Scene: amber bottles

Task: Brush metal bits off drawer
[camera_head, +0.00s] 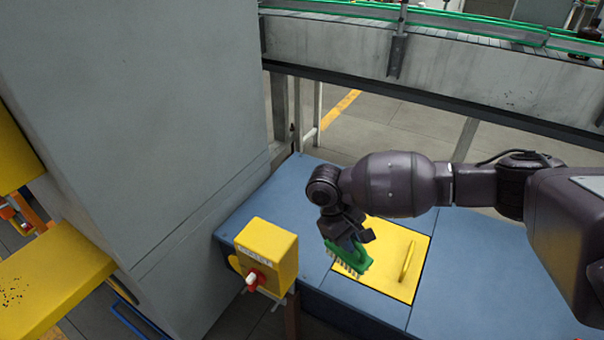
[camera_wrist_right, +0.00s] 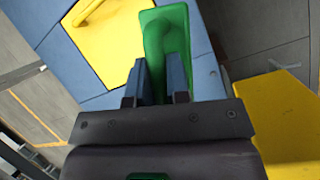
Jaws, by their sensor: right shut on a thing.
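My right gripper (camera_head: 346,232) is shut on a green brush (camera_head: 350,260), whose pale bristles point down, above the blue bench. In the right wrist view, the gripper (camera_wrist_right: 158,88) has its two fingers around the green brush (camera_wrist_right: 168,38). A yellow drawer-like surface (camera_head: 55,272) at the left edge carries a patch of small dark bits (camera_head: 17,291). It is far to the left of the brush, beyond the grey cabinet. My left gripper is not in view.
A yellow hatch with a handle (camera_head: 408,262) lies in the blue bench (camera_head: 480,275). A tall grey cabinet (camera_head: 130,110) stands between bench and drawer. A conveyor (camera_head: 450,75) runs behind.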

